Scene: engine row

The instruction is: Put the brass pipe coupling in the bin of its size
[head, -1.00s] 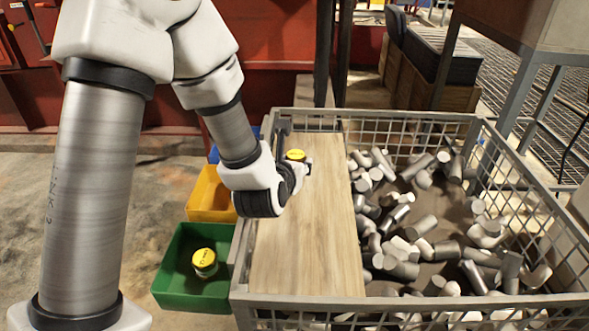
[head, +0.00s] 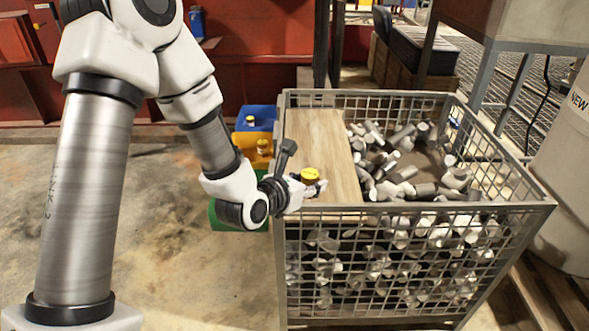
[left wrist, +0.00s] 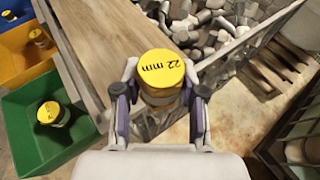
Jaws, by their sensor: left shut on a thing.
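My left gripper (left wrist: 160,95) is shut on the pipe coupling (left wrist: 161,72), whose yellow top reads "22 mm". In the head view the left gripper (head: 313,186) holds the coupling (head: 311,174) by the near end of the wooden board. The green bin (left wrist: 24,150), yellow bin (left wrist: 14,48) and blue bin (left wrist: 14,8) stand in a row to the left. The green bin holds a yellow-topped piece (left wrist: 52,114), and the yellow bin holds another (left wrist: 39,37). A small yellow-topped piece (head: 250,121) shows in the blue bin. My right gripper is out of view.
The wooden board (head: 322,135) covers the left side of a wire cage (head: 400,208). Many grey metal pieces (head: 400,175) fill the cage. A pale drum (head: 565,170) stands at the right. The floor left of the bins is clear.

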